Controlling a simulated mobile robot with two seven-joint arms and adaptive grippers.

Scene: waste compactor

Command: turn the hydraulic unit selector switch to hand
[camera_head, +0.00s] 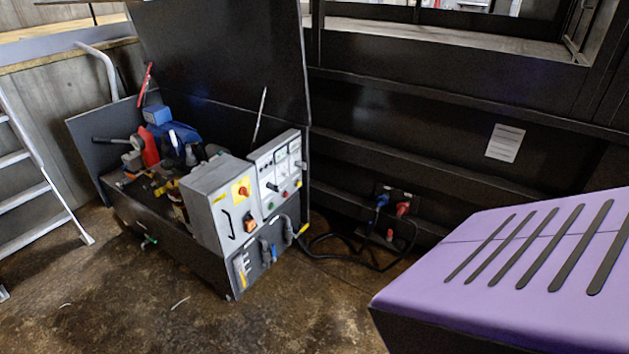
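The hydraulic unit (165,235) stands on the floor left of centre, with its dark lid raised. Its grey control box (207,205) has a red knob on a yellow plate (242,189) and an orange switch (249,222). Neither of my grippers is in view.
A ladder (28,158) stands at the left. Black cables (345,240) run from the unit to blue and red plugs (392,206) on the dark wall. A purple ribbed surface (480,300) fills the lower right. Brown floor (290,315) in front of the unit is mostly clear.

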